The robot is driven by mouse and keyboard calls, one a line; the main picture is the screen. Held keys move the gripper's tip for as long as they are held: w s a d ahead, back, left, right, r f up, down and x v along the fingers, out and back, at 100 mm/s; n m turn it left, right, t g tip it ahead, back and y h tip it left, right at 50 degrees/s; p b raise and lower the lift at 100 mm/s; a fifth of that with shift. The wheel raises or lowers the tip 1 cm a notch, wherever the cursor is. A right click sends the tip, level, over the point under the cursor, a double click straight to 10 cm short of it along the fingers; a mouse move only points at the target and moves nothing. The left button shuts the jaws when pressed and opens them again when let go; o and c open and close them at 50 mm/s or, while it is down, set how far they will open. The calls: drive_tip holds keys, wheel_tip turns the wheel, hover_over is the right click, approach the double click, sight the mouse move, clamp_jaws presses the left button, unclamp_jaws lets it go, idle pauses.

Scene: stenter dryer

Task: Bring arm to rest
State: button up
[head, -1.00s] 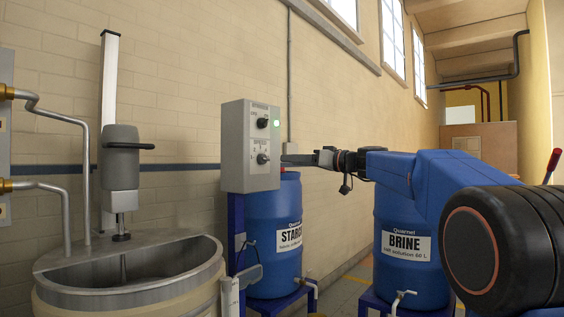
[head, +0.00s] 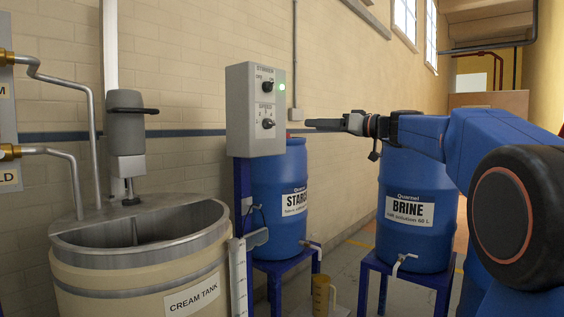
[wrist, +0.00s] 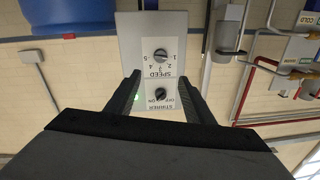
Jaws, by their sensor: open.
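My gripper (head: 322,124) is at the end of my blue arm, level with the control box (head: 238,110) and apart from its right edge in the head view. In the wrist view my gripper (wrist: 160,88) has its two dark fingers spread with nothing between them. The control box (wrist: 132,40) appears upside down beyond the fingers. It bears a stirrer knob (wrist: 162,94) and a speed knob (wrist: 161,55). A green light (head: 282,87) is lit on the box.
The cream tank (head: 140,285) with its stirrer motor (head: 126,130) stands at left. The blue starch barrel (head: 275,225) and brine barrel (head: 408,170) stand on stands beneath and behind my arm. A yellowish jug (head: 321,294) is on the floor. The wall (head: 200,70) lies behind.

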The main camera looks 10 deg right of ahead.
drive_tip(key=s+a+f+m+g+h, duration=0.25)
drive_tip(key=s+a+f, duration=0.25)
drive_tip(key=s+f, duration=0.5)
drive_tip(key=s+a+f+m+g+h, duration=0.1)
drive_tip(key=s+a+f+g+h, duration=0.15)
drive_tip(key=s+a+f, duration=0.7)
drive_tip(key=s+d+f+m+g+h, duration=0.1)
drive_tip(key=s+d+f, duration=0.4)
drive_tip(key=s+f, duration=0.7)
drive_tip(key=s+d+f+m+g+h, duration=0.1)
drive_tip(key=s+d+f+g+h, duration=0.2)
drive_tip(key=s+f, duration=0.8)
wheel_tip(320, 180, down, 7)
drive_tip(key=d+h, duration=0.1)
drive_tip(key=h, duration=0.1)
drive_tip(key=shift+s+d+m+h, duration=0.3)
drive_tip(key=shift+s+d+m, duration=0.05)
drive_tip(key=shift+s, duration=0.05)
